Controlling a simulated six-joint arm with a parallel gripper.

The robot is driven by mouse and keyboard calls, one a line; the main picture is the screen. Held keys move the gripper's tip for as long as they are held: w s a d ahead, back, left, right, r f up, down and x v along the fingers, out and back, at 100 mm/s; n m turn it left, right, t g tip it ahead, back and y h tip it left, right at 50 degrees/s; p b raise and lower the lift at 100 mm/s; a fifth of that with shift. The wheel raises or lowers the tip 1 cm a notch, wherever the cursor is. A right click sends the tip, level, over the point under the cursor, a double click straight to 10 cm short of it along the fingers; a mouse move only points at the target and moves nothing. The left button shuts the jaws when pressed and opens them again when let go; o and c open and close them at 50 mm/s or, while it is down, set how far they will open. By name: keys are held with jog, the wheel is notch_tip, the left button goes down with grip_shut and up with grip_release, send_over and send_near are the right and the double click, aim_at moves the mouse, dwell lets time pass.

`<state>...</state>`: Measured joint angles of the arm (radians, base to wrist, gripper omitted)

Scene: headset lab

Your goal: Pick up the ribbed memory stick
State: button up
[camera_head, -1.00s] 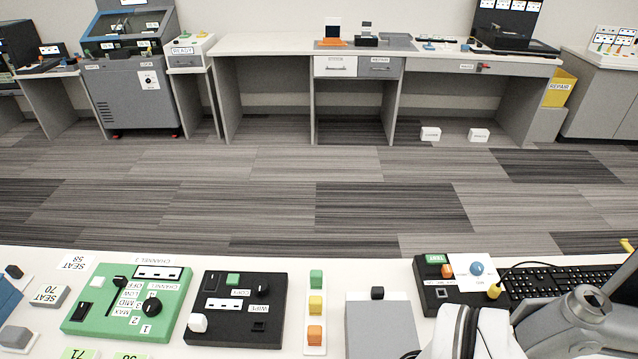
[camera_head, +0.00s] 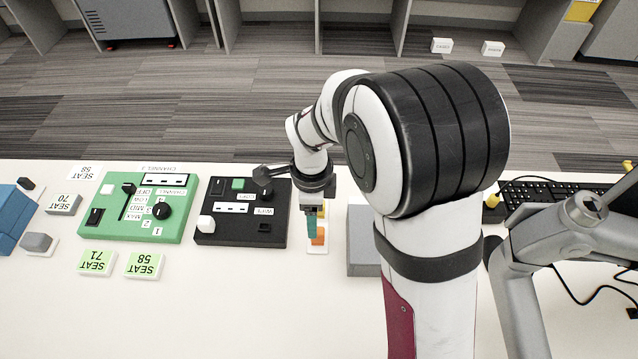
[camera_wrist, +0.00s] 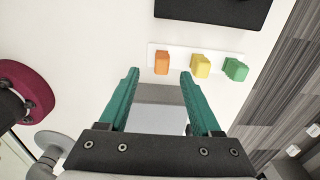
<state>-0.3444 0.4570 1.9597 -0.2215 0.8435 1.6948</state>
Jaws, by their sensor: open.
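Three small blocks stand in a row on a white strip (camera_wrist: 182,68): orange (camera_wrist: 162,62), yellow (camera_wrist: 200,65) and green (camera_wrist: 235,69). I cannot tell whether any of them is the ribbed memory stick, as no ribs show clearly. My gripper (camera_wrist: 160,75) has its two teal fingers apart with nothing between them. In the wrist view the orange block appears just beyond the gap between the fingertips. In the head view my gripper (camera_head: 311,224) points down over the strip and hides most of the blocks; part of the orange block (camera_head: 319,238) shows.
Left of the strip are a black panel (camera_head: 240,228) and a green panel (camera_head: 122,225) with knobs. A grey plate (camera_head: 361,262) lies to the right, partly behind my arm. Label blocks (camera_head: 97,262) lie front left. A keyboard (camera_head: 560,192) is at the right.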

aim_at(318, 236)
jog(key=f, duration=0.5)
jog(key=d+f, duration=0.1)
jog(key=f, duration=0.1)
jog(key=shift+w+f, duration=0.2)
jog(key=shift+f, duration=0.2)
grip_shut()
